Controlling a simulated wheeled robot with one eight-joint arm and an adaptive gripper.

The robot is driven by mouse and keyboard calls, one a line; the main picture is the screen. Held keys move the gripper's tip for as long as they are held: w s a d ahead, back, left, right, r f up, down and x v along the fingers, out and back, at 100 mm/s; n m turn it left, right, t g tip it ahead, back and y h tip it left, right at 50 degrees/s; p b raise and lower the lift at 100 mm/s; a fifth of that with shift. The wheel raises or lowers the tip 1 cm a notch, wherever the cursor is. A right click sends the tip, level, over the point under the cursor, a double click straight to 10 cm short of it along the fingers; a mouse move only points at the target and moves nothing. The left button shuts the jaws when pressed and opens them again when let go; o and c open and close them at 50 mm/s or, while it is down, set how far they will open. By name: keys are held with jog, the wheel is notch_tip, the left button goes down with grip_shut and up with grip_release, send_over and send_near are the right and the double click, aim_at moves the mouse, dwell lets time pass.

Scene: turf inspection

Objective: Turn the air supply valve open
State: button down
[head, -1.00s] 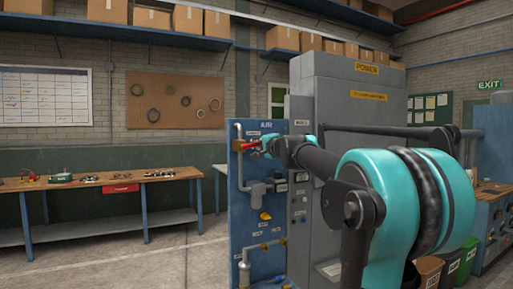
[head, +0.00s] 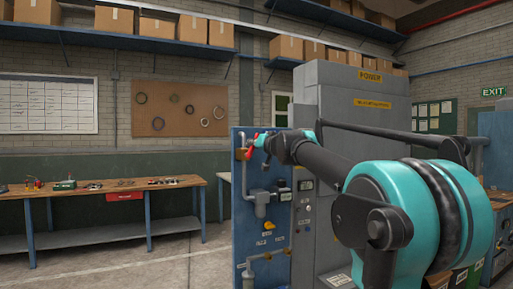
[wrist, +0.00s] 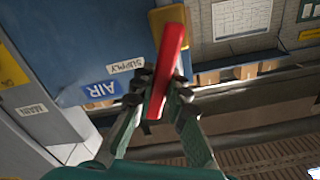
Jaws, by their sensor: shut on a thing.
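The air supply valve has a red lever handle (wrist: 167,72) on a brass-yellow body (wrist: 180,16). In the wrist view, my gripper (wrist: 160,98) is shut on the handle's free end, with a dark finger on each side. In the head view, the valve handle (head: 251,150) is a small red bar at the upper left of the blue panel (head: 240,205), slanting up to the right. My gripper (head: 262,143) reaches it from the right and partly hides it. The AIR label (wrist: 100,89) and SUPPLY label (wrist: 126,66) show beside the handle in the wrist view.
A grey power cabinet (head: 345,95) stands right behind the panel. Pipes and a grey filter (head: 261,198) sit below the valve.

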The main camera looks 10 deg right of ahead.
jog(key=shift+s+a+r+n, duration=0.1)
jog(key=shift+a+n, duration=0.25)
jog(key=shift+n, duration=0.5)
jog(key=shift+s+a+r+n, duration=0.15)
jog(key=shift+a+n, duration=0.15)
jog(key=shift+n, duration=0.5)
jog(key=shift+s+a+f+n, duration=0.1)
jog(key=shift+a+n, duration=0.25)
jog(key=shift+n, duration=0.5)
jog(key=c, duration=1.5)
grip_release()
jog(key=shift+r, duration=0.1)
jog(key=v, duration=1.2)
jog(key=shift+a, duration=0.1)
